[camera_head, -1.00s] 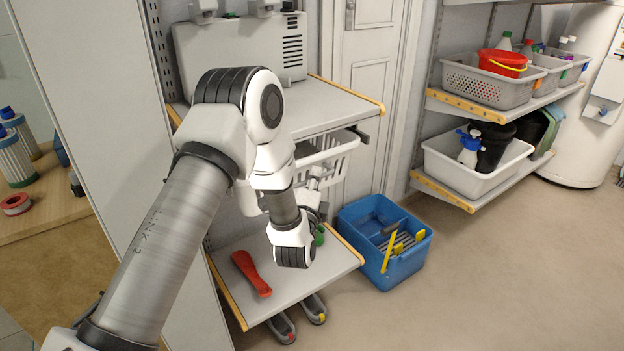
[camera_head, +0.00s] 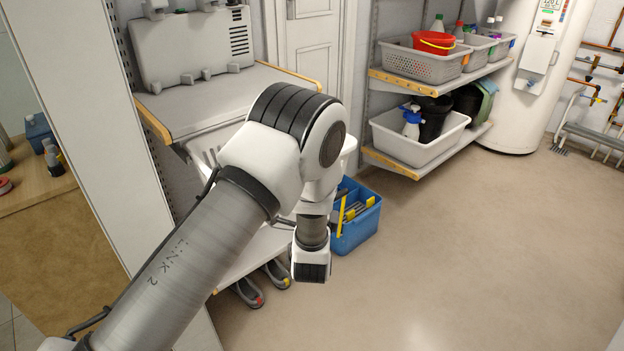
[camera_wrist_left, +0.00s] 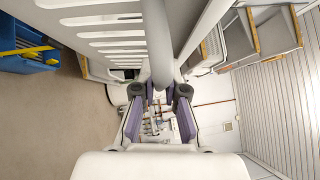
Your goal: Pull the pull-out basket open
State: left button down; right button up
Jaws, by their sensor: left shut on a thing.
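The white slatted pull-out basket shows in the head view (camera_head: 207,147) below the upper shelf, left of my left arm. Its white rim also shows to the right of my elbow, and it stands out past the shelf's front edge. My arm covers most of its front. In the left wrist view, the basket's slatted wall (camera_wrist_left: 105,30) fills the upper left. My left gripper (camera_wrist_left: 164,92) is shut on the grey bar-like front edge of the basket that runs down between its purple-padded fingers. In the head view the arm hides its fingers. My right gripper is not in view.
A grey case (camera_head: 193,45) stands on the upper shelf (camera_head: 215,95). A blue crate (camera_head: 358,222) with yellow-handled things sits on the floor close to my wrist. Shelves with a white tub (camera_head: 415,150) stand at the right. The floor at right is open.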

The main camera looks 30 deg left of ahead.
pick_arm(q)
jog(key=shift+s+d, duration=0.2)
jog(key=shift+d, duration=0.1)
jog(key=shift+f, duration=0.1)
jog(key=c, duration=1.2)
grip_release()
jog(key=r+v, duration=0.1)
jog(key=v, duration=0.6)
jog(key=shift+s+f, duration=0.2)
jog(key=shift+f, duration=0.35)
